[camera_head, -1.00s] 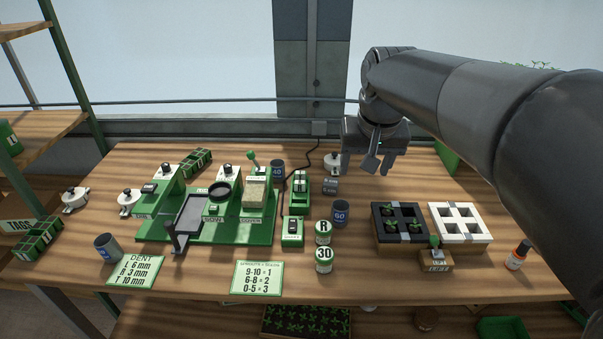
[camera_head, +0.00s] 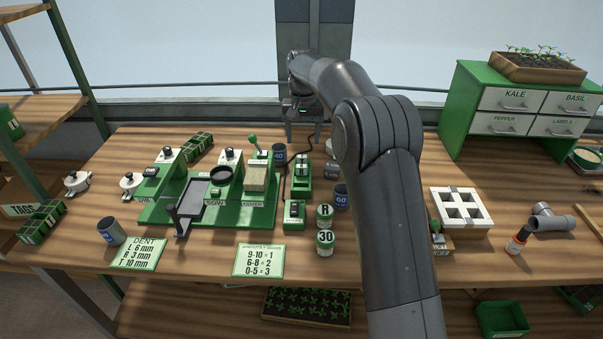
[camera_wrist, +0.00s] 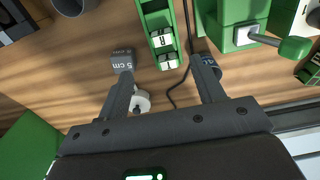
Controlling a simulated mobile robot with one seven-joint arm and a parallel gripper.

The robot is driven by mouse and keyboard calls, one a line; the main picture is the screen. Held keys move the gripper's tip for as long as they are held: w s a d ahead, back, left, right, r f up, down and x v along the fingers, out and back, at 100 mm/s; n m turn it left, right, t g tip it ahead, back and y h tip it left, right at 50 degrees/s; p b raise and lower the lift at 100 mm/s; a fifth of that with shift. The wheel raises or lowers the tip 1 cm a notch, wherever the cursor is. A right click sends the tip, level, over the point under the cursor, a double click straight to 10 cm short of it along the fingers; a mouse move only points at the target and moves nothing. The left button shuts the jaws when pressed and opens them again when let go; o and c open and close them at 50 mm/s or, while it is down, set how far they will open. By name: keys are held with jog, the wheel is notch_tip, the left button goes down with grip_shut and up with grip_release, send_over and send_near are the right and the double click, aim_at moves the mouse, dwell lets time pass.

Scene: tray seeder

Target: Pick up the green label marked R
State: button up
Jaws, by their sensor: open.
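My gripper (camera_head: 301,130) is open and empty, at the back of the table, beyond the R piece. In the wrist view my gripper (camera_wrist: 164,88) has its fingers wide apart above the wood. A green holder with white pieces (camera_wrist: 161,38) lies in front of the fingers there; its markings are too small to read surely.
The green seeder (camera_head: 235,210) stands to the left, with a green lever (camera_wrist: 292,49). A grey 5 cm block (camera_wrist: 122,60) and a dark cup (camera_wrist: 209,64) are close to the fingers. Cup 60 (camera_head: 342,198) stands beside the R piece. A white tray (camera_head: 461,222) is to the right.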

jog(key=f, duration=0.2)
send_over(302, 166)
jog(key=f, duration=0.4)
jog(key=shift+w+a+f, duration=0.15)
jog(key=shift+w+f, duration=0.05)
jog(key=shift+w, duration=0.05)
jog(key=f, duration=0.5)
jog(key=shift+s+f, duration=0.25)
jog(key=shift+f, duration=0.05)
jog(key=c, duration=1.1)
